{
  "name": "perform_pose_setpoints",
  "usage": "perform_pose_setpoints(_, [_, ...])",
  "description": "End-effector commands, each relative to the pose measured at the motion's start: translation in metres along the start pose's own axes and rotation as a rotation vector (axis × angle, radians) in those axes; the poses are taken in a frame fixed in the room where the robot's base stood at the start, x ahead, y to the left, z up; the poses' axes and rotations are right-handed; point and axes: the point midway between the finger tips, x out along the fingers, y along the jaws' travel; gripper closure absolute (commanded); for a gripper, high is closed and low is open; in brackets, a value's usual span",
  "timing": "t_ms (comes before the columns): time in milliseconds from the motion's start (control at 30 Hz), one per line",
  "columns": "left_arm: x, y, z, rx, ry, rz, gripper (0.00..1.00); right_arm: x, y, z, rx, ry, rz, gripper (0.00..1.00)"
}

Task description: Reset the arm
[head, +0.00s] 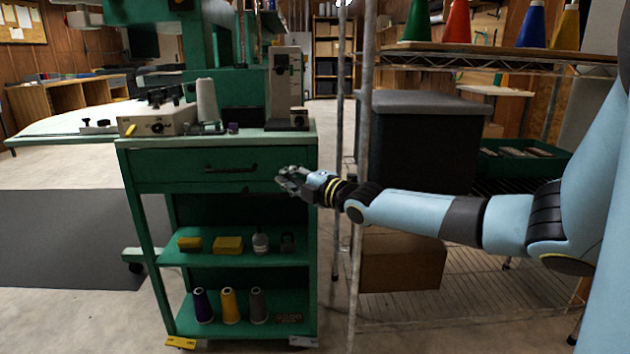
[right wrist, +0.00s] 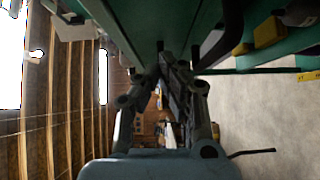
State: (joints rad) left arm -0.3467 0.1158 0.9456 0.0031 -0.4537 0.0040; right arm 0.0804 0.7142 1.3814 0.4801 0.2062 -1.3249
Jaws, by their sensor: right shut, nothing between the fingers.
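My right arm comes in from the right in the head view, and its right gripper (head: 290,183) is in front of the right side of the green cart (head: 222,131). The gripper points left, a little right of and below the handle of the cart's drawer (head: 215,158). Its fingers are closed together with nothing between them. In the right wrist view the right gripper (right wrist: 172,68) also shows, its fingers meeting close beside green cart surfaces. I cannot tell whether it touches the cart. My left gripper is not in view.
The cart's shelves hold yellow boxes (head: 228,245) and thread cones (head: 229,305). A wire shelf rack (head: 480,57) with coloured cones stands at the right, close to my arm. A dark bin (head: 420,140) sits behind the arm. A dark mat (head: 70,240) lies on open floor at the left.

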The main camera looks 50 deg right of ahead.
Motion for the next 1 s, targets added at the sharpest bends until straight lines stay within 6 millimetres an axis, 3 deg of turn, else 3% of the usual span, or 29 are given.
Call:
perform_pose_setpoints(100, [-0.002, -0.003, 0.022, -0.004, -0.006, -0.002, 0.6, -0.011, 0.005, -0.001, 0.002, 0.0, 0.001, 1.0])
perform_pose_setpoints(200, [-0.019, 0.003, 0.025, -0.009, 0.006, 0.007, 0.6, -0.033, 0.009, -0.001, 0.001, 0.0, 0.001, 1.0])
perform_pose_setpoints(433, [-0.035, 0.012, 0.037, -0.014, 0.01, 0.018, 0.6, -0.072, 0.004, -0.001, 0.0, 0.001, 0.0, 1.0])
perform_pose_setpoints(833, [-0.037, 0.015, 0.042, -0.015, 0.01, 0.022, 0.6, -0.084, -0.001, -0.001, 0.002, 0.0, -0.002, 1.0])
perform_pose_setpoints(933, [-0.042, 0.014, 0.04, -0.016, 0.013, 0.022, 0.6, -0.094, -0.013, -0.01, 0.036, -0.012, -0.02, 1.0])
perform_pose_setpoints(1000, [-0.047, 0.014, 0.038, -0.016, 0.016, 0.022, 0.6, -0.11, -0.039, -0.016, 0.068, -0.038, -0.063, 1.0])
